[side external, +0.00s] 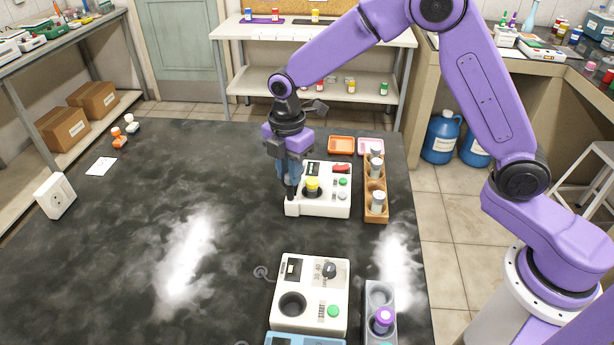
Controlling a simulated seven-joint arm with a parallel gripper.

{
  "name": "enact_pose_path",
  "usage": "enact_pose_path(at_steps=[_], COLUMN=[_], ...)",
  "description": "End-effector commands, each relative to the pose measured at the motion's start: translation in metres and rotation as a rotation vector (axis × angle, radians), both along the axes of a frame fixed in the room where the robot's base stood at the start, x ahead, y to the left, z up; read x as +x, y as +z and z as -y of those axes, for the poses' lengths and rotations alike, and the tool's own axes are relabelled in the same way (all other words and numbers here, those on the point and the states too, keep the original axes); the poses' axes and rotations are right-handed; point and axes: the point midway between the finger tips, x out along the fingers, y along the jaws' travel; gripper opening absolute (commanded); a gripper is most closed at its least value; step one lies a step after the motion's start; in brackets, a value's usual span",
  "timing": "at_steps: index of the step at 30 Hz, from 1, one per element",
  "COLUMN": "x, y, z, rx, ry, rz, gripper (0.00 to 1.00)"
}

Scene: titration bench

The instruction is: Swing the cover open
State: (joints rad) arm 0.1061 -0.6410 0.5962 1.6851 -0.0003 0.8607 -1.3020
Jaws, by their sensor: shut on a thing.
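A white device (338,207) stands on the dark bench, with a yellow-topped piece (312,184) in its well, a red part and a green button on its top. My gripper (291,195) points down at the device's left side, beside the yellow-topped piece. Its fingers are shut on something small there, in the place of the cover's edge. The cover itself is hard to make out; my gripper hides much of that spot, and how far the cover is open cannot be told.
A wooden rack (376,214) with grey-capped vials stands close to the device's right. Orange (341,145) and pink (371,147) trays lie behind. A second white device (284,322) and a grey rack (380,297) with a purple-capped vial stand in front. The bench's left is mostly clear.

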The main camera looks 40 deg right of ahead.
Motion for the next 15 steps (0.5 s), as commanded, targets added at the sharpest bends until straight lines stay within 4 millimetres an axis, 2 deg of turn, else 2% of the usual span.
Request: enact_pose_path(at_steps=[7, 8, 9, 15], x=[0.0001, 0.0001, 0.0001, 0.0001], y=[0.0008, 0.0007, 0.0008, 0.0008], z=[-0.0007, -0.0007, -0.0007, -0.0007], rx=[0.001, 0.001, 0.001, 0.002], ry=[-0.002, -0.002, -0.002, 0.034], rz=[0.002, 0.002, 0.002, 0.002], gripper=[0.07, 0.14, 0.07, 0.07])
